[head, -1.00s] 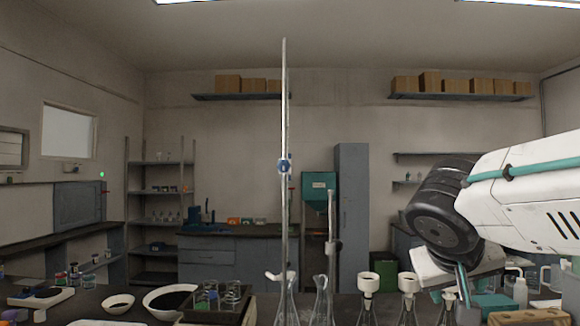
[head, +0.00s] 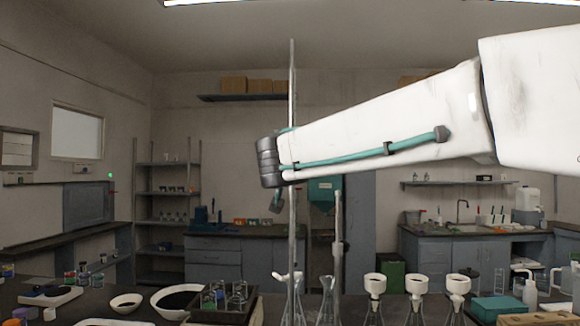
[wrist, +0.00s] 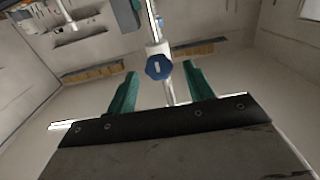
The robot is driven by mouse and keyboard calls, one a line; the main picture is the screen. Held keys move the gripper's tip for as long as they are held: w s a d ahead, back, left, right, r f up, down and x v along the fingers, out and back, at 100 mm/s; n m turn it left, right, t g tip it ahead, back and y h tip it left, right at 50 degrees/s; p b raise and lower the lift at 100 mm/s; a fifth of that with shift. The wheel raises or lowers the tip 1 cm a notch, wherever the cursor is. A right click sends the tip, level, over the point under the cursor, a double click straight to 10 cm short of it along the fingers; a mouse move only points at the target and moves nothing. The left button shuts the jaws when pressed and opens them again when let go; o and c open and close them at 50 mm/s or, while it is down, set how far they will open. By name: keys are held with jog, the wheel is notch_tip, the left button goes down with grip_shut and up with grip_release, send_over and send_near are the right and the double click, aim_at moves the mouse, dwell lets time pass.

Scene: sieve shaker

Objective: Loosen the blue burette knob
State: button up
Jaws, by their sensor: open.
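The blue burette knob (wrist: 159,67) shows in the wrist view, on a clamp on a thin upright rod. It stands between and just beyond the two green fingers of my gripper (wrist: 160,88), which are spread apart and empty. I cannot tell from this view how far the fingertips are from the knob. In the head view the tall burette rod (head: 292,85) stands upright at the middle. My white arm crosses in front of the knob's height there, so the knob is hidden, and most of my gripper is hidden too.
Glass flasks (head: 328,300) stand at the foot of the rod, beside a second, shorter stand (head: 338,215). Several white funnels (head: 416,284) sit to the right. A dark tray (head: 222,318) of glassware and white bowls (head: 180,299) are to the left.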

jog(key=shift+w, duration=0.75)
jog(key=c, duration=0.9)
jog(key=shift+c, duration=0.2)
